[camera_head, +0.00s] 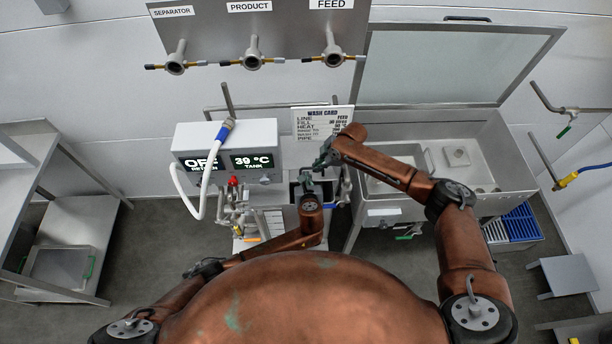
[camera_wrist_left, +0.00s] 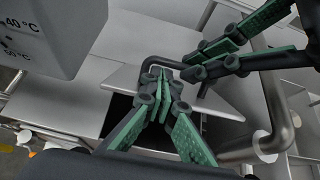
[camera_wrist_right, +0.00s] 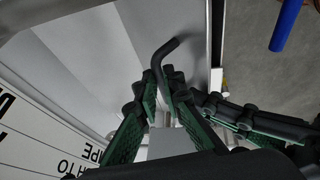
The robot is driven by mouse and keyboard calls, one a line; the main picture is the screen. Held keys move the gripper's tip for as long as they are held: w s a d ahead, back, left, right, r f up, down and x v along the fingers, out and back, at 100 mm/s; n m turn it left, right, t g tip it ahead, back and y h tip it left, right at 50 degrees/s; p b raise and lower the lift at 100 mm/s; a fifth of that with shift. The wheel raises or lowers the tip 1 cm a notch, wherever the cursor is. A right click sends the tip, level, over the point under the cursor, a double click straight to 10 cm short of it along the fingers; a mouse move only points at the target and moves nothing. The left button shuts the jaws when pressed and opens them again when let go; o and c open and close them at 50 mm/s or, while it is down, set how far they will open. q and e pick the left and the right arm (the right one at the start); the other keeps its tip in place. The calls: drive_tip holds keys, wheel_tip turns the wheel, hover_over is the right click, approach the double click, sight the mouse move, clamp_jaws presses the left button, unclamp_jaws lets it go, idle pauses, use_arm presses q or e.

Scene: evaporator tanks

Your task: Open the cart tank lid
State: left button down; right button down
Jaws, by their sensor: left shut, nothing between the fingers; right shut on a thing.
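The cart tank lid (camera_wrist_left: 215,104) is a thin grey plate in the left wrist view, tilted, with a dark tank opening (camera_wrist_left: 118,106) showing beneath it. Its black bent handle (camera_wrist_left: 170,63) also shows in the right wrist view (camera_wrist_right: 164,52). My right gripper (camera_head: 325,161) is shut on the handle. My left gripper (camera_head: 306,183) is shut and empty, just below and left of the right one in the head view; its fingertips are close to the lid and handle. In the head view the grippers hide most of the lid.
A control box (camera_head: 227,150) reading 39 °C stands left of the tank. A wash card (camera_head: 322,122) stands behind it. Pipes and valves (camera_head: 237,205) crowd the cart's left side. A large open sink (camera_head: 480,155) stands to the right.

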use_arm(q)
drive_tip(key=shift+w+f, duration=0.3)
drive_tip(key=shift+w, duration=0.15)
use_arm(e)
drive_tip(key=shift+d+f, duration=0.25)
drive_tip(key=shift+d, duration=0.05)
use_arm(q)
drive_tip(key=shift+w+r, duration=0.4)
drive_tip(key=shift+w, duration=0.4)
use_arm(e)
drive_tip(key=shift+w, duration=0.1)
use_arm(q)
drive_tip(key=shift+w+f, duration=0.1)
use_arm(e)
drive_tip(key=c, duration=2.3)
unclamp_jaws()
drive_tip(key=shift+a, duration=0.1)
use_arm(q)
drive_tip(key=shift+f, duration=0.1)
use_arm(e)
drive_tip(key=shift+o, duration=1.3)
drive_tip(key=shift+a+r, duration=0.1)
drive_tip(key=shift+r, duration=0.1)
